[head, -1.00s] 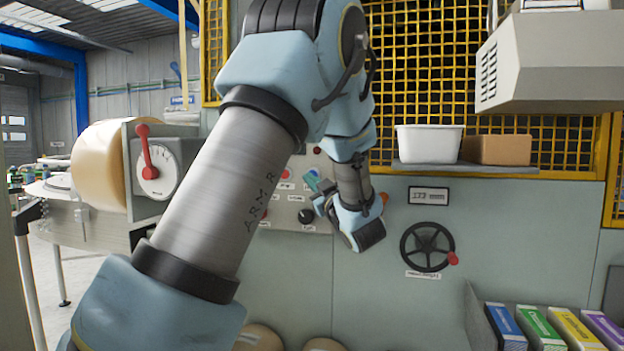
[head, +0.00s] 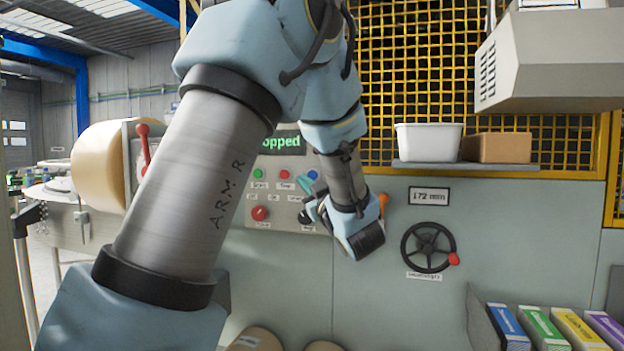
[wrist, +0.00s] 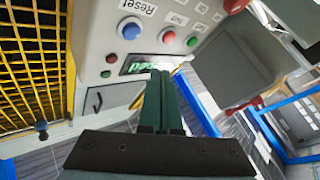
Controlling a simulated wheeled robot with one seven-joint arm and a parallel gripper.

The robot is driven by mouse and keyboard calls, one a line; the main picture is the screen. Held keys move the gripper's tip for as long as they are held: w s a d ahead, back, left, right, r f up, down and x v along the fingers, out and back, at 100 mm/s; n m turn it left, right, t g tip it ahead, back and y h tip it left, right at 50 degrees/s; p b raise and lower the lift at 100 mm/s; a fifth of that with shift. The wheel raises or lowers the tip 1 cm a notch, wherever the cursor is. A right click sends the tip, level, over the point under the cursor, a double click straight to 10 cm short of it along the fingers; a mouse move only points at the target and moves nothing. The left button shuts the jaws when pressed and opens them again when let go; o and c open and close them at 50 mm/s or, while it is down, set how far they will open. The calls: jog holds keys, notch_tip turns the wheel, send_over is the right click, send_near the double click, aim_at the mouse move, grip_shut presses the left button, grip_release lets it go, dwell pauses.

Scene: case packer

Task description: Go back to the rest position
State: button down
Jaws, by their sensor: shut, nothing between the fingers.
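My gripper (head: 305,189) is in front of the control panel, near its lower right part in the head view. Its teal fingers point up and left there. In the wrist view the two dark green fingers (wrist: 157,103) lie side by side, shut, with nothing held. They overlap part of the panel's green-lettered display (wrist: 150,64), but contact cannot be told. My arm crosses the head view from lower left to top centre and bends down to the gripper.
The control panel (head: 283,212) has several coloured buttons and a display ending in "opped". To the right are a handwheel (head: 428,247), a shelf (head: 452,167) with a white bin (head: 428,142) and brown box (head: 497,148), and several coloured cartons (head: 548,328). A red lever (head: 143,146) stands left.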

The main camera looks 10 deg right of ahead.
dwell(0.5)
jog(key=w+a+f+m+g+h, duration=0.1)
jog(key=a+f+m+g+h, duration=0.25)
jog(key=f, duration=0.45)
jog(key=a+f+m+g+h, duration=0.3)
jog(key=f+g+h, duration=0.15)
jog(key=f, duration=0.25)
jog(key=s+a+f+m+g+y, duration=0.1)
jog(key=s+a+f+g, duration=0.4)
jog(key=s, duration=0.5)
jog(key=s+a+f+m+g+y, duration=0.1)
jog(key=s+a+f+m+g, duration=0.1)
jog(key=s+a+f+g, duration=0.4)
jog(key=s+a+f, duration=0.1)
jog(key=s+a, duration=0.2)
jog(key=s, duration=0.1)
jog(key=shift+s+a, duration=0.15)
jog(key=shift+s, duration=0.25)
